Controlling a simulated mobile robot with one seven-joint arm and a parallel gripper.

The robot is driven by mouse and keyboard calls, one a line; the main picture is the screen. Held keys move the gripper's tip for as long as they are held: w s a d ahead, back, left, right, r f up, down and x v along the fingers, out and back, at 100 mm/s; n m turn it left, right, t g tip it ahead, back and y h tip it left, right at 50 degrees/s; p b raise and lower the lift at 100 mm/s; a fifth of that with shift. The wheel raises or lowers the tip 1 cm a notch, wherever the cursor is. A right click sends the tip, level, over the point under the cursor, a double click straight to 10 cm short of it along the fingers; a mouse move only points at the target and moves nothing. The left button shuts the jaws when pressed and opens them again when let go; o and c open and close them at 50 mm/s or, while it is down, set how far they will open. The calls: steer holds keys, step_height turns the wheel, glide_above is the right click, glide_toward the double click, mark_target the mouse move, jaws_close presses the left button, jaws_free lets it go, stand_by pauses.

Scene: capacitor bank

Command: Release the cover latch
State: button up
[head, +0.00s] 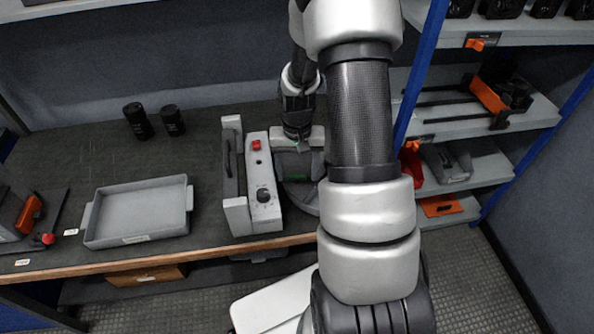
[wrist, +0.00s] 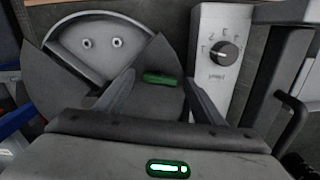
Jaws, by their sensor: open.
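In the wrist view, a round grey housing (wrist: 60,38) with two bolt-like terminals (wrist: 102,43) is partly covered by a dark fan-shaped cover (wrist: 150,105). A small green bar (wrist: 158,78), which looks like the cover latch, lies on the cover. My gripper (wrist: 160,85) is open, with one finger on each side of the green bar in the picture. I cannot tell whether the fingers touch it. In the head view, the green bar (head: 296,178) shows just below my gripper (head: 299,143), beside the control box. My arm hides the housing's right side.
The grey control box (head: 262,180) has a red button (head: 256,145) and a black knob (head: 263,195). An upright handle (head: 229,160) stands left of it. An empty grey tray (head: 135,212) and two black cylinders (head: 138,121) are farther left. Shelves (head: 480,120) stand right.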

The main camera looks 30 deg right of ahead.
mark_target(297, 177)
step_height(297, 177, up, 18)
steer(key=p, duration=0.2)
steer(key=shift+f, duration=0.25)
steer(key=shift+s, duration=0.1)
stand_by(0.4)
